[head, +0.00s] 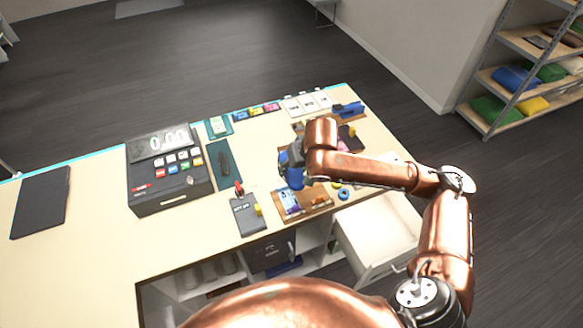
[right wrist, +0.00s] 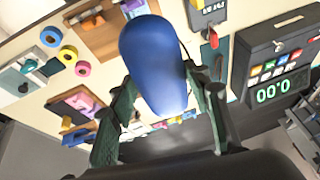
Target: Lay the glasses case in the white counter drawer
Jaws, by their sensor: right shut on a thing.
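The blue glasses case (head: 292,178) is held above the counter, over the wooden trays, partly hidden by my right arm. In the right wrist view the case (right wrist: 154,62) is a smooth, rounded blue shape between the two fingers. My right gripper (head: 286,162) is shut on it; the fingers also show on both sides of it in the right wrist view (right wrist: 160,100). The white counter drawer (head: 378,228) stands pulled out at the counter's front right, and its visible inside looks empty. The drawer is to the right of and below the case. My left gripper is not in view.
A black cash register (head: 168,172) stands on the counter (head: 110,215), with a dark mat (head: 40,202) to its left. A wooden tray (head: 318,208) with small items lies near the front edge. Open shelves are below the counter. A shelf rack (head: 530,75) stands at the far right.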

